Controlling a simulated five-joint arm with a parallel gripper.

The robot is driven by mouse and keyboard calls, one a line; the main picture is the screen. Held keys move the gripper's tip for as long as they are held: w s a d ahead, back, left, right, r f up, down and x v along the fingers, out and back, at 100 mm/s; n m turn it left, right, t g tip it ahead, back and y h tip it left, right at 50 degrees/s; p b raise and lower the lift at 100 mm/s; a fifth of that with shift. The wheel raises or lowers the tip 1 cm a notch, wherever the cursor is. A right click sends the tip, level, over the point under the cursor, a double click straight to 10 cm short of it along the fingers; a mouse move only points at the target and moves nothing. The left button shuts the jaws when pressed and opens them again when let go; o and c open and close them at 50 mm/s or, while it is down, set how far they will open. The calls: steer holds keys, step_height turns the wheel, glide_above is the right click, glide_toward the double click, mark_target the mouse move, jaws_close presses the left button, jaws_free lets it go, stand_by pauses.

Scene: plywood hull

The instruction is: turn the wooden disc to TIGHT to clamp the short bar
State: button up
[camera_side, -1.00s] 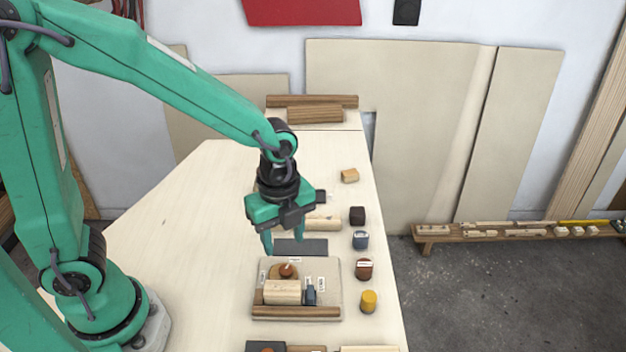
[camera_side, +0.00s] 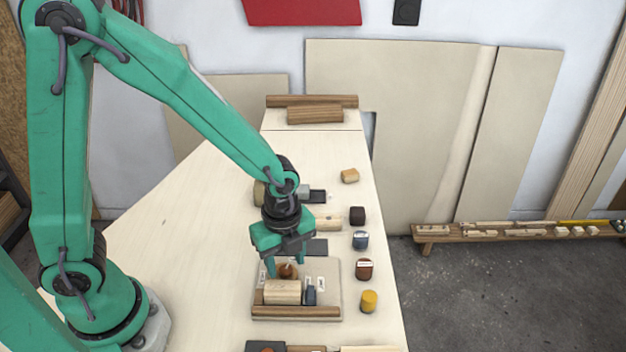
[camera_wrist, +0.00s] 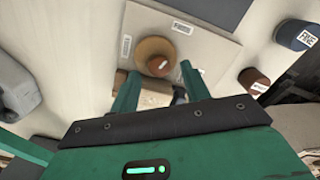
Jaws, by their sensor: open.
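The wooden disc (camera_wrist: 147,48) with its reddish-brown knob (camera_wrist: 158,66) lies on a pale board (camera_side: 333,300). In the side view the knob (camera_side: 287,271) shows between my fingers. The short bar (camera_side: 282,291), a pale wood block, lies on the board just in front of the disc. A small blue-grey piece (camera_side: 310,295) stands at its right end. My gripper (camera_side: 284,270) points down over the disc, open and empty. In the wrist view its fingers (camera_wrist: 160,70) stand either side of the knob's near part; contact cannot be told. Small labels are on the board, too small to read surely.
A dark wood strip (camera_side: 297,312) runs along the board's front edge. Right of the board stand a yellow cylinder (camera_side: 369,301), a red-brown jar (camera_side: 364,269), a blue jar (camera_side: 361,240) and a dark one (camera_side: 357,215). The table's left side is clear.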

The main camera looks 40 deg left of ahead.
steer(key=shift+f, duration=0.65)
steer(key=c, duration=1)
